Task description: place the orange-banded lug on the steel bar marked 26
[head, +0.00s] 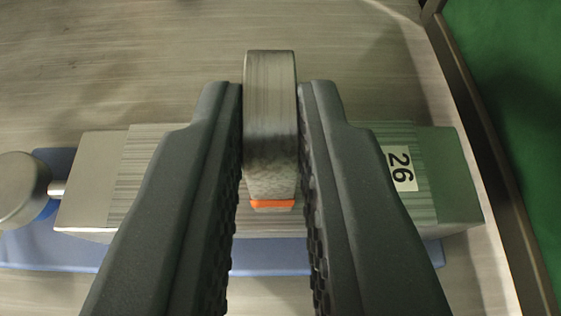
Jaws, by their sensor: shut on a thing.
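The orange-banded lug (269,115) is a grey metal block with an orange band near its lower end. My gripper (271,95) is shut on it, with one dark finger on each side. The steel bar (449,185) marked 26 lies across the view behind the fingers and the lug. Its white label (400,168) with 26 shows on the right, turned sideways. The lug overlaps the middle of the bar in the picture; I cannot tell whether they touch. My fingers hide parts of the bar.
A blue base (270,257) shows under the bar. A round metal knob (18,190) sits at the bar's left end. A dark raised edge (483,130) runs down the right, with a green surface (520,70) beyond it. The surface above the bar is clear.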

